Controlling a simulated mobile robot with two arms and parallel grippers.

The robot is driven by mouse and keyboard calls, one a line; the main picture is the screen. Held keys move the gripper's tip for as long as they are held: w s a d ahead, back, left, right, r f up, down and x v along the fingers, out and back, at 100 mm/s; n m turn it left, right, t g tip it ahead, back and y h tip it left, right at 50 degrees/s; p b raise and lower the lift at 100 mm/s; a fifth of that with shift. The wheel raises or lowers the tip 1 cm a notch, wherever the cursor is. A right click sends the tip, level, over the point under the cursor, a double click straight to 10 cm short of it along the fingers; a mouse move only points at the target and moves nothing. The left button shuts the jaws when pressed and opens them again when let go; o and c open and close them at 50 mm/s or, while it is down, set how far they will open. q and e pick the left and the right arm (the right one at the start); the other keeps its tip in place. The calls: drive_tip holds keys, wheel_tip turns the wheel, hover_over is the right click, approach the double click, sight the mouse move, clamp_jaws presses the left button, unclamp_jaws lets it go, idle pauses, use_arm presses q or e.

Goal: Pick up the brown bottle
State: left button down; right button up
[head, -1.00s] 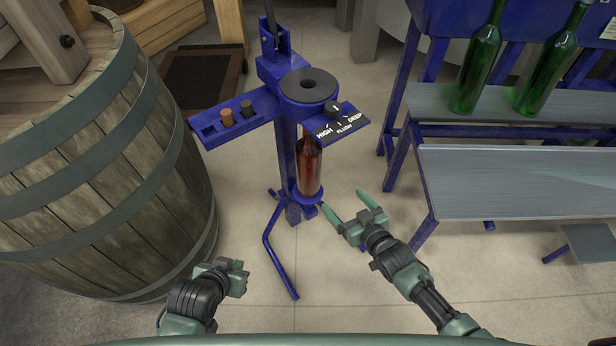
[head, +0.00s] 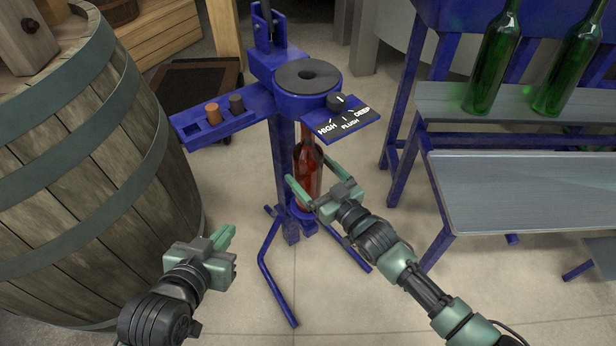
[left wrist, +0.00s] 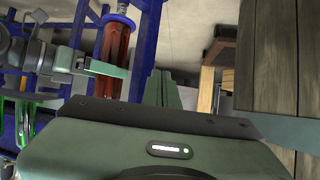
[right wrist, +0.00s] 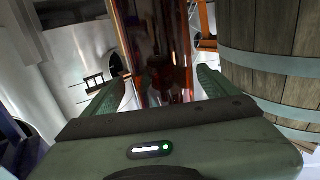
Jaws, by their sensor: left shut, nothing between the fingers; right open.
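The brown bottle (head: 308,172) stands upright on the small foot of a blue corking stand (head: 283,180), its top hidden under the stand's head. My right gripper (head: 311,167) is open, with one finger on each side of the bottle's body in the head view; contact cannot be told. In the right wrist view the bottle (right wrist: 160,45) rises between the two spread green fingers. My left gripper (head: 230,235) is shut and empty, low and left of the stand. The left wrist view shows the bottle (left wrist: 114,50) with a right gripper finger near it.
A large wooden barrel (head: 90,170) stands at the left. At the right, green bottles (head: 492,65) stand on a shelf above a metal-topped bench (head: 520,190).

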drive_tip(key=b+x, duration=0.1)
drive_tip(key=x, duration=0.3)
drive_tip(key=shift+s+a+f, duration=0.1)
drive_tip(key=shift+a, duration=0.15)
drive_tip(key=c, duration=1.9)
drive_tip(key=shift+r, duration=0.3)
clamp_jaws()
use_arm(q)
drive_tip(key=w+d+r+t+h, duration=0.1)
drive_tip(key=w+r+t, duration=0.2)
drive_tip(key=r, duration=0.3)
drive_tip(key=shift+w+d+r+t, duration=0.15)
drive_tip(key=shift+w+d+t, duration=0.05)
drive_tip(key=shift+d+t, duration=0.25)
drive_tip(key=shift+a, duration=0.1)
use_arm(e)
drive_tip(key=shift+r, duration=0.1)
